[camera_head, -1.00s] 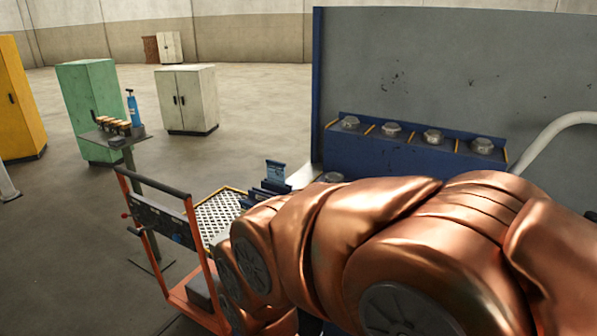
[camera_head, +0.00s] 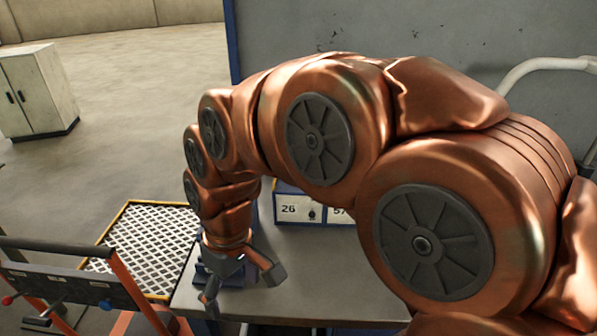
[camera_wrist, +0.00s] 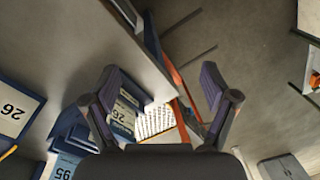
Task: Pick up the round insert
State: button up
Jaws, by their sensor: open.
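I cannot make out a round insert in either current view; my copper arm covers much of the bench and panel in the head view. My gripper (camera_head: 240,288) hangs over the left end of the grey bench, pointing down, with fingers spread. In the wrist view my gripper (camera_wrist: 159,85) shows two fingers wide apart with nothing between them in grip. Beyond the fingers is a dark blue holder with white labelled cards (camera_wrist: 124,112). The blue holder (camera_head: 212,268) also shows beside the gripper in the head view; I cannot tell whether they touch.
Numbered blue bins (camera_head: 300,209) stand at the back of the grey bench (camera_head: 315,262), partly behind my arm. A cart with an orange frame (camera_head: 140,288) and a perforated tray (camera_head: 150,248) stand left of the bench. A white cabinet (camera_head: 38,90) is farther off on open floor.

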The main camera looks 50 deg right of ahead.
jog(key=w+d+r, duration=0.1)
jog(key=w+d, duration=0.1)
jog(key=w, duration=0.1)
jog(key=w+d+r+t, duration=0.1)
jog(key=w+d, duration=0.1)
jog(key=d, duration=0.1)
jog(key=w+d+r+t, duration=0.1)
jog(key=w+d, duration=0.1)
jog(key=w, duration=0.1)
jog(key=shift+w+d+r+y, duration=0.25)
jog(key=shift+w+d+y, duration=0.05)
jog(key=shift+d+y, duration=0.1)
jog(key=w+d+r+t, duration=0.1)
jog(key=d, duration=0.7)
jog(key=d+r+t+h, duration=0.1)
jog(key=d, duration=0.8)
jog(key=w+d+r+t, duration=0.1)
jog(key=d+t, duration=0.1)
jog(key=d, duration=0.7)
jog(key=shift+w+d+r+p, duration=0.15)
jog(key=shift+w+r+p, duration=0.1)
jog(key=shift+w+p, duration=0.05)
jog(key=shift+d+f, duration=0.1)
jog(key=shift+d, duration=0.15)
jog(key=shift+w+f, duration=0.2)
jog(key=shift+f, duration=0.1)
jog(key=shift+p+x, duration=1.65)
jog(key=shift+x, duration=1.75)
jog(key=shift+d, duration=0.15)
grip_shut()
